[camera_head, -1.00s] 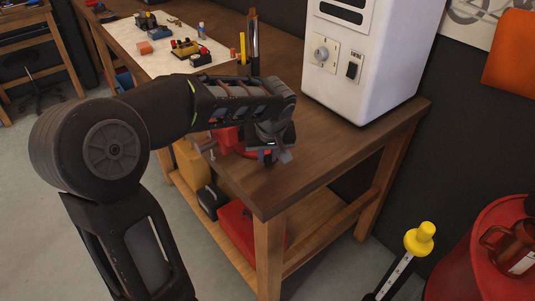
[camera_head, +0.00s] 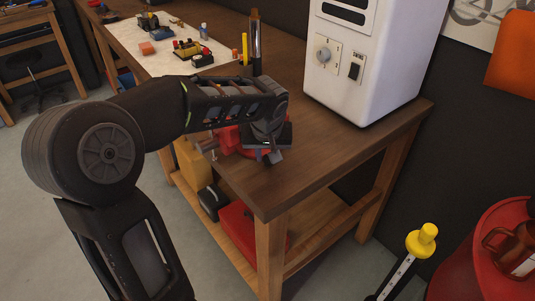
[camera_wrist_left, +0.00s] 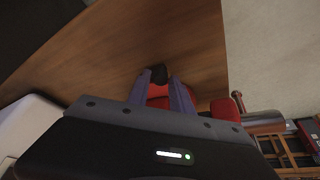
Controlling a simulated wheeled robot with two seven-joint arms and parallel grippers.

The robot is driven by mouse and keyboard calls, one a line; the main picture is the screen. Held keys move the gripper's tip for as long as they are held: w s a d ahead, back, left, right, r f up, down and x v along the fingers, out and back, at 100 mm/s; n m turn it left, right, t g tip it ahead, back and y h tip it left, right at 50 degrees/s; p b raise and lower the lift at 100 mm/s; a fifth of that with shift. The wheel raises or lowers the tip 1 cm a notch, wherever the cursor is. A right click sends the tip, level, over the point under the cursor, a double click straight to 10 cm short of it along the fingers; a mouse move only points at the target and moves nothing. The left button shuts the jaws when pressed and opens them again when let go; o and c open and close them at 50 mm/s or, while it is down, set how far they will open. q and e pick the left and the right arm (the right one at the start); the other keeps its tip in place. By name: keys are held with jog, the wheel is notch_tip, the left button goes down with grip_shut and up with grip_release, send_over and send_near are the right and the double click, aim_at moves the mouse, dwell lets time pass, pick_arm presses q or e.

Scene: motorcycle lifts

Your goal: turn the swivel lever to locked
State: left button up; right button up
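A red vise (camera_head: 228,137) stands on the wooden bench near its front edge, mostly hidden under my left gripper. My left gripper (camera_head: 268,156) points down beside the vise's base. In the left wrist view the red base (camera_wrist_left: 158,100) shows between the two fingers. The swivel lever's black end (camera_wrist_left: 159,74) sits between the fingertips of my left gripper (camera_wrist_left: 160,84) and fills the gap, so the fingers look shut on it. The rest of the lever is hidden. My right gripper is not in view.
A white machine (camera_head: 365,60) with a dial stands on the bench (camera_head: 320,150) behind the gripper. A light mat (camera_head: 165,50) with small parts lies at the far end. A red box (camera_head: 240,228) is on the lower shelf. The bench's near right corner is clear.

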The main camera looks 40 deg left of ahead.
pick_arm(q)
jog(key=shift+o, duration=1.3)
jog(key=v, duration=0.8)
jog(key=shift+b, duration=0.35)
jog(key=shift+f, duration=0.15)
